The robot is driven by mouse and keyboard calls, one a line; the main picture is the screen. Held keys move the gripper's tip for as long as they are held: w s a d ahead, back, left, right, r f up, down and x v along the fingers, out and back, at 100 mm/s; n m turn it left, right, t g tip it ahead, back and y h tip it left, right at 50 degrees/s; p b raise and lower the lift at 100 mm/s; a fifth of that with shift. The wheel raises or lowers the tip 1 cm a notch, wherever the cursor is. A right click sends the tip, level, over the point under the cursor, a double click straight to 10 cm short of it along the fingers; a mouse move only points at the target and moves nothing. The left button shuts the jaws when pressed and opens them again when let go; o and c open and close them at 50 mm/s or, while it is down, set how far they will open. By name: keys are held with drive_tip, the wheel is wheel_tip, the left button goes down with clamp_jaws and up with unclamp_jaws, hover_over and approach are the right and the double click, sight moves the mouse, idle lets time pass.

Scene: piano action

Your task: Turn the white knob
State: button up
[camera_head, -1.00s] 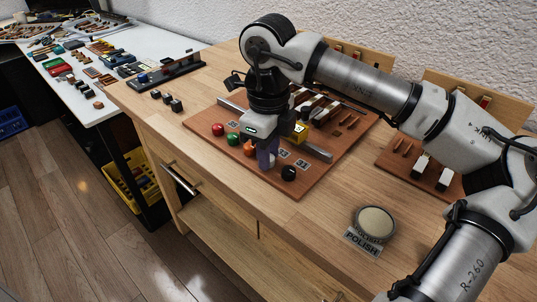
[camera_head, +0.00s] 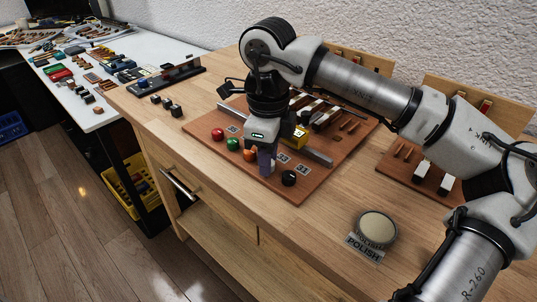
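A brown board (camera_head: 302,194) on the wooden workbench carries a row of coloured knobs: a red knob (camera_head: 218,134), a green knob (camera_head: 233,144), an orange knob (camera_head: 250,154) and a black knob (camera_head: 289,178). My gripper (camera_head: 266,168) points down at the row between the orange and black knobs, with its fingertips low near the board. I cannot make out the white knob; my gripper covers that part of the row. The fingers overlap from this side, so I cannot tell whether they are open or shut on anything.
Number plates and a metal rail (camera_head: 318,157) lie behind the row. A round polish tin (camera_head: 376,227) stands at the bench's front right. A second board (camera_head: 398,170) with white keys is at the right. Small black blocks (camera_head: 166,103) sit at the left.

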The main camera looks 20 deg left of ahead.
drive_tip(key=o, duration=0.3)
wheel_tip(320, 180, up, 14)
drive_tip(key=shift+f+p, duration=0.1)
drive_tip(key=shift+p, duration=0.3)
idle(0.5)
